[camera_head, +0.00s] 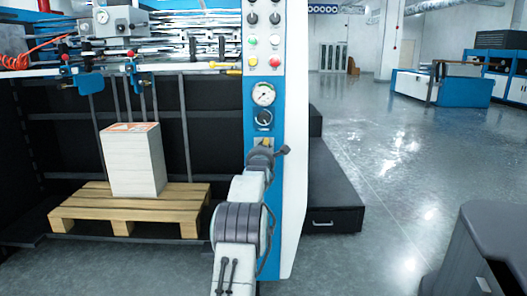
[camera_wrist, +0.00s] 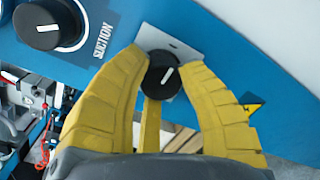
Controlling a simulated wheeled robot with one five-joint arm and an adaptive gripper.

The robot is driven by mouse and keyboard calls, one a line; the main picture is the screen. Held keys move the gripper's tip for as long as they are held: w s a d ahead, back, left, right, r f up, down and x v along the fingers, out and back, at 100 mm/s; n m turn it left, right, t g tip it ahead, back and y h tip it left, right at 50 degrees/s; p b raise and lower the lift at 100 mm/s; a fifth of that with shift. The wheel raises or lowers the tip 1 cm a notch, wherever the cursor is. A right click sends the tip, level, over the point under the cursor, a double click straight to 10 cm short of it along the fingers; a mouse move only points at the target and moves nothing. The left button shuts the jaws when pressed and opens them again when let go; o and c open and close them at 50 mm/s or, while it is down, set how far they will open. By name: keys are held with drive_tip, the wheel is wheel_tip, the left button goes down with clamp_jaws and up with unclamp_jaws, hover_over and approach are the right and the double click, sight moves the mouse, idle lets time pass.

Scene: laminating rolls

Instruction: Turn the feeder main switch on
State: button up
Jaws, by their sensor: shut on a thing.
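The feeder main switch is a round black knob (camera_wrist: 161,82) with a white line, on a pale plate on the blue panel. Its white line is slanted, upper right to lower left. My gripper (camera_wrist: 163,70) has its yellow fingers around the knob, one on each side, closed on it. In the head view my gripper (camera_head: 264,143) is at the blue panel (camera_head: 262,200), below the gauge and another knob. There the switch is hidden behind my gripper and wrist.
A black knob marked SUCTION (camera_wrist: 48,25) is up and left of the switch. A yellow warning triangle (camera_wrist: 252,107) is at right. The head view shows a pressure gauge (camera_head: 263,95), a paper stack (camera_head: 138,165) on a wooden pallet (camera_head: 95,203), and open floor (camera_head: 385,165) at right.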

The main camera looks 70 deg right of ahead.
drive_tip(key=shift+r, duration=0.15)
drive_tip(key=o, duration=1.2)
drive_tip(key=shift+a, duration=0.1)
drive_tip(key=v, duration=1.1)
drive_tip(key=shift+a, duration=0.35)
drive_tip(key=shift+s, duration=0.1)
